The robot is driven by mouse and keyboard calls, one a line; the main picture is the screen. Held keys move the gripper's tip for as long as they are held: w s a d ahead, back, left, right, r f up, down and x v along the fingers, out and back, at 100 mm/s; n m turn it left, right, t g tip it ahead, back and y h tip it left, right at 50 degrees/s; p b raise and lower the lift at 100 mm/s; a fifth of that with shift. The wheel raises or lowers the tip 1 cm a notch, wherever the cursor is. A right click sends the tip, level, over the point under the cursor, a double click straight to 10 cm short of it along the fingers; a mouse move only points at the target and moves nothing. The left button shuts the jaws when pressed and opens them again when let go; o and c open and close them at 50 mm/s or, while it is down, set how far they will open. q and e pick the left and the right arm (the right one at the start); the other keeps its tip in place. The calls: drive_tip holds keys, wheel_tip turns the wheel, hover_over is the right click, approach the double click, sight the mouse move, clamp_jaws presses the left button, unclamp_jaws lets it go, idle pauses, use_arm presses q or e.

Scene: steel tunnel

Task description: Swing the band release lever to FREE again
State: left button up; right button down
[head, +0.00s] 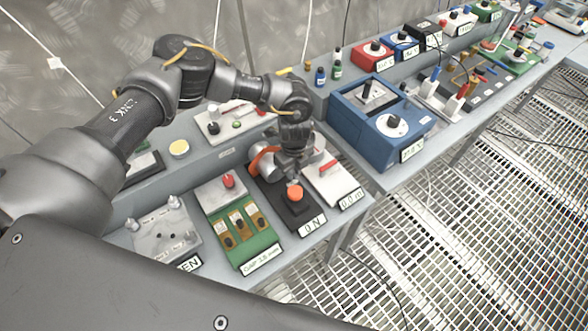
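My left gripper (292,178) reaches down over a black device (300,216) whose label reads "0 N". An orange round knob (295,193) stands on that device just below the gripper, and an orange curved part (261,158) shows beside the gripper's left. The gripper's fingers are small and overlap the device, so I cannot tell whether they are open or touch anything. To the right is a white plate with a red lever (326,168) and a label like "0.0 m". I see no readable FREE mark, and cannot tell which part is the band release lever. My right gripper is out of view.
A green board (252,244) with a red knob block stands left of the black device. A grey fixture (166,234) is farther left. A blue box (381,118) with dials stands on the bench at right. Open grating floor (450,240) lies in front.

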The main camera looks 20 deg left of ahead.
use_arm(q)
clamp_jaws()
drive_tip(key=shift+f+m+b, duration=0.15)
drive_tip(key=shift+m+b, duration=0.15)
drive_tip(key=shift+b, duration=0.05)
drive_tip(key=shift+s, duration=0.1)
drive_tip(key=shift+a+m, duration=0.1)
drive_tip(key=shift+m, duration=0.2)
drive_tip(key=o, duration=0.5)
unclamp_jaws()
drive_tip(key=shift+r, duration=0.25)
